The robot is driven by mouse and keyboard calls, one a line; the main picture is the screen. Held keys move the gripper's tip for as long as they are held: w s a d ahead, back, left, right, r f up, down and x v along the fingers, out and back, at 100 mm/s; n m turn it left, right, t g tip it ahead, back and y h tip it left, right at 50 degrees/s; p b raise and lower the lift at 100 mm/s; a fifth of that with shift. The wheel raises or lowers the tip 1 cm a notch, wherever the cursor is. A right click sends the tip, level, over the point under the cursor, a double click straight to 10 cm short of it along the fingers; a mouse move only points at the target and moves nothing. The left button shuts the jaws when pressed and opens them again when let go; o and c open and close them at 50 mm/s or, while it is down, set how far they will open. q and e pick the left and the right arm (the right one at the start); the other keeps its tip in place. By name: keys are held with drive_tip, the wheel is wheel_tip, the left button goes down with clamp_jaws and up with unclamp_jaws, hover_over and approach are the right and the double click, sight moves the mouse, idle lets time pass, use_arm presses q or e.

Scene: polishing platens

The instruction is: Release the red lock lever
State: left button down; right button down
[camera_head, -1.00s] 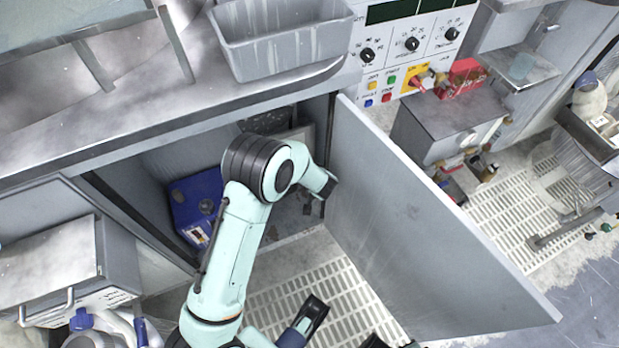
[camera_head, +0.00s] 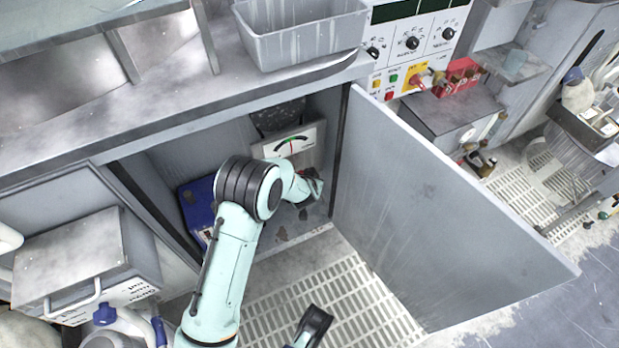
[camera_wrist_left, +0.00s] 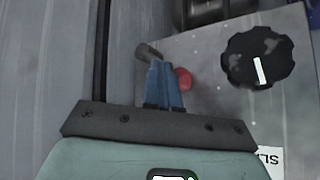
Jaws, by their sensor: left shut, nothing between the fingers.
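In the left wrist view, a small red piece (camera_wrist_left: 185,78), seemingly the red lock lever, shows just right of my left fingertips, partly hidden by them. My left gripper (camera_wrist_left: 164,66) is shut with its blue fingers together and empty. I cannot tell whether the fingers touch the red piece. A grey stub (camera_wrist_left: 148,52) lies just beyond the tips. In the head view, my left gripper (camera_head: 314,186) is inside the open cabinet near its right wall; the lever is not discernible there. A dark part of what seems my right gripper (camera_head: 314,323) shows at the bottom edge.
A black knob (camera_wrist_left: 259,58) with a white mark is right of the fingers. The open cabinet door (camera_head: 430,215) stands close right of my left arm. A blue container (camera_head: 197,203) and a gauge panel (camera_head: 292,141) are inside the cabinet. Grated floor (camera_head: 350,290) lies in front.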

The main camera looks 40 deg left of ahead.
use_arm(q)
drive_tip(key=shift+s+a+f, duration=0.3)
drive_tip(key=shift+s+f, duration=0.2)
drive_tip(key=shift+f, duration=0.1)
drive_tip(key=shift+s, duration=0.1)
